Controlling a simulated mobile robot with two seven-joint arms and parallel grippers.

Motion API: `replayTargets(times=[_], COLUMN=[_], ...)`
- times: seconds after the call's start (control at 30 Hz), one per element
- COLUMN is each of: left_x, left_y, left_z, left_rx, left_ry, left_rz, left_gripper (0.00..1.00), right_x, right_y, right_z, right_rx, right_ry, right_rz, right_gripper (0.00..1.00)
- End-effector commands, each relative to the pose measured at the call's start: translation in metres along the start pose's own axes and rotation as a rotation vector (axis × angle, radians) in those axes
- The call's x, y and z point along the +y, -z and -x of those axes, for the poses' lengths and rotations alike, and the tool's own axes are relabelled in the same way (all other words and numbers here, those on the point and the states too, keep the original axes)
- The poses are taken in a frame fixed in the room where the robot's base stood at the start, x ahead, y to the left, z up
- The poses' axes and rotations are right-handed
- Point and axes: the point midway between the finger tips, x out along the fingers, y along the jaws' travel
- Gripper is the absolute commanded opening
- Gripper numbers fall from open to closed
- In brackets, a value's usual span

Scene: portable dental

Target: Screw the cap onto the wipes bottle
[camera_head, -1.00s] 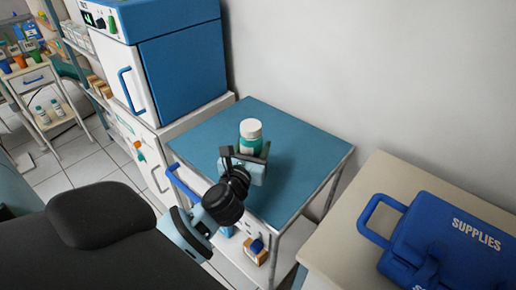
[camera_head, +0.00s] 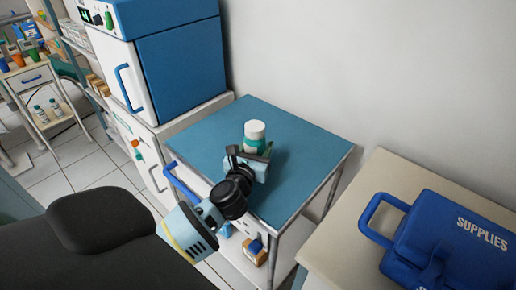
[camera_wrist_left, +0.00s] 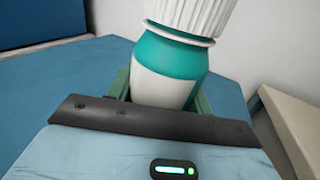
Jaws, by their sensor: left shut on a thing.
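The wipes bottle (camera_head: 252,145) is white with a teal band and stands at the blue-topped cart. A white ribbed cap (camera_head: 255,127) sits on its top. In the left wrist view the bottle (camera_wrist_left: 168,75) leans slightly right, and the cap (camera_wrist_left: 190,15) is cut off by the top edge. I cannot tell how tightly the cap sits. My left gripper (camera_head: 251,154) is shut on the bottle's body from the near side. Its green fingers show on both sides of the bottle in the wrist view. My right gripper is not in view.
The blue cart top (camera_head: 305,140) is otherwise clear. A blue and white cabinet unit (camera_head: 180,70) stands to its left, close to the cart. A blue supplies case (camera_head: 455,245) lies on the beige table (camera_head: 370,190) at the right. A wall stands behind.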

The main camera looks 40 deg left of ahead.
Motion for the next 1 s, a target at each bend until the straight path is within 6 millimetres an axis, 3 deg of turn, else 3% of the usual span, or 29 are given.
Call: replayTargets(times=[0.43, 0.47, 0.5, 0.6, 1.0], left_x=[-0.0002, -0.0001, -0.0001, -0.0001, -0.0003], left_y=[0.0041, 0.0037, 0.0034, 0.0033, -0.0001], left_z=[-0.0003, -0.0002, -0.0002, -0.0002, 0.0033], left_rx=[-0.003, -0.003, -0.003, -0.003, -0.002], left_ry=[0.001, 0.001, 0.001, 0.001, 0.001], left_rz=[0.002, 0.002, 0.002, 0.002, 0.002], left_gripper=[0.00, 0.54, 0.59, 0.72, 0.72], right_x=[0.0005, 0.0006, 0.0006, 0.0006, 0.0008], right_y=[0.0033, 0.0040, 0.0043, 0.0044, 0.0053], right_z=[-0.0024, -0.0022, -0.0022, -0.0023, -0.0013], right_rx=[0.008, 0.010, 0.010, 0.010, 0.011], right_ry=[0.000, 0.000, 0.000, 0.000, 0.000], right_rz=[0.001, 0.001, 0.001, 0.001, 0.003], right_gripper=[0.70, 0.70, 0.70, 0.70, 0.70])
